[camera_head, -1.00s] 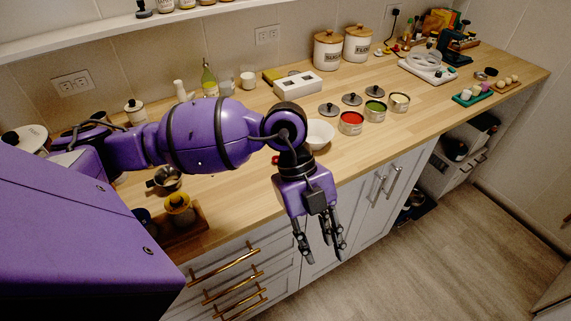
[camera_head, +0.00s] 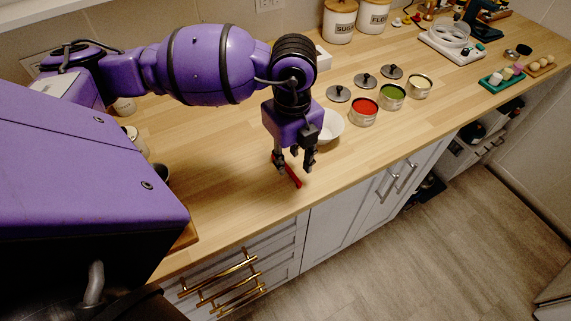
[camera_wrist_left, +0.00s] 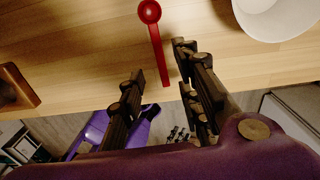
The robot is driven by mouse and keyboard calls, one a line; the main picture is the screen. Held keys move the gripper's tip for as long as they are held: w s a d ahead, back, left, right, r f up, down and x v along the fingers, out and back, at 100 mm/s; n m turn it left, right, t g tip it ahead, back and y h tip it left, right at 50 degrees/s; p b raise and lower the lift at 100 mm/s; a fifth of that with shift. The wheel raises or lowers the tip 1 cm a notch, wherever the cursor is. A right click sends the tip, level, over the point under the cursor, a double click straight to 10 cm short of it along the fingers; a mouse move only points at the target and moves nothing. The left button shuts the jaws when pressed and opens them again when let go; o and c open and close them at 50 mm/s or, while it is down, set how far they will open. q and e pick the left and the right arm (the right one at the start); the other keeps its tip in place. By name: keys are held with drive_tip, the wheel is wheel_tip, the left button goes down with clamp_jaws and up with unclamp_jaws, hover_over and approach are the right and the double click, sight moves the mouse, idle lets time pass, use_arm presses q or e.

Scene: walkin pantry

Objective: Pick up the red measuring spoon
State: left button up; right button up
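The red measuring spoon (camera_head: 291,172) lies on the wooden counter near its front edge. In the left wrist view the red measuring spoon (camera_wrist_left: 154,38) shows whole, its round bowl away from me and its handle toward my fingers. My left gripper (camera_head: 295,168) is above the counter at the spoon, fingers pointing down. In the left wrist view the left gripper (camera_wrist_left: 155,75) is open, with the end of the handle showing in the gap between its fingers. I cannot tell how high the fingers are above the spoon.
A white bowl (camera_head: 329,126) stands close to the right of my left gripper. Open tins, one red inside (camera_head: 363,111) and one green inside (camera_head: 391,96), stand further right, with lids behind. A wooden tray (camera_wrist_left: 18,87) is at the left. The counter left of the spoon is clear.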

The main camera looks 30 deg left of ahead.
sight(291, 172)
use_arm(q)
wheel_tip(291, 172, down, 4)
drive_tip(key=shift+w+a+r, duration=0.1)
drive_tip(key=shift+w, duration=0.05)
drive_tip(key=c, duration=0.5)
clamp_jaws()
use_arm(e)
drive_tip(key=shift+w+a+r, duration=0.45)
drive_tip(key=shift+w+a, duration=0.05)
drive_tip(key=shift+w, duration=0.3)
drive_tip(key=shift+s+d, duration=0.15)
drive_tip(key=shift+s, duration=0.1)
